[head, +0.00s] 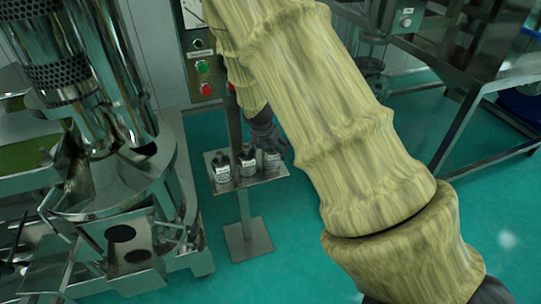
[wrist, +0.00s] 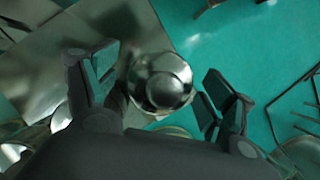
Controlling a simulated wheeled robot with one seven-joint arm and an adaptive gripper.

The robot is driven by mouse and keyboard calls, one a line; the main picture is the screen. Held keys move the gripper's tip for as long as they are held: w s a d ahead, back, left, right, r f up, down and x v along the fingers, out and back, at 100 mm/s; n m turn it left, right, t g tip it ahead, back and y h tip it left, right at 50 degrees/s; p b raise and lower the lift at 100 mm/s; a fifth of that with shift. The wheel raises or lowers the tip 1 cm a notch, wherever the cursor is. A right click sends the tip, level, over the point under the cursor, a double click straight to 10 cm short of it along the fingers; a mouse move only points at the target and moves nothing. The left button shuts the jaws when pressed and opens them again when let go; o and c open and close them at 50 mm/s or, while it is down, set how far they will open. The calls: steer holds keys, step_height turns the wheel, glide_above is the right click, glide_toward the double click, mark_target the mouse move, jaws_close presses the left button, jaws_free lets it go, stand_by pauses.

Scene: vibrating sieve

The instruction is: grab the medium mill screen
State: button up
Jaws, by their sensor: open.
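The labels are too small to read, so I cannot tell which is the medium mill screen. My gripper (head: 267,142) is over the right end of the shelf, close to the right piece and partly covering it. In the wrist view my gripper (wrist: 157,92) is open, with a shiny round metal piece (wrist: 161,82) between its spread fingers. I cannot tell whether either finger touches it.
The shelf (head: 268,178) sits on a thin post with a square floor plate (head: 248,240). A large steel sieve machine (head: 105,190) stands at the left. A control panel (head: 203,65) with green and red buttons is behind. A steel table (head: 455,75) is at the right. Green floor is open around the post.

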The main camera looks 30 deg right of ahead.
steer(key=c, duration=1.4)
steer(key=shift+o, duration=0.2)
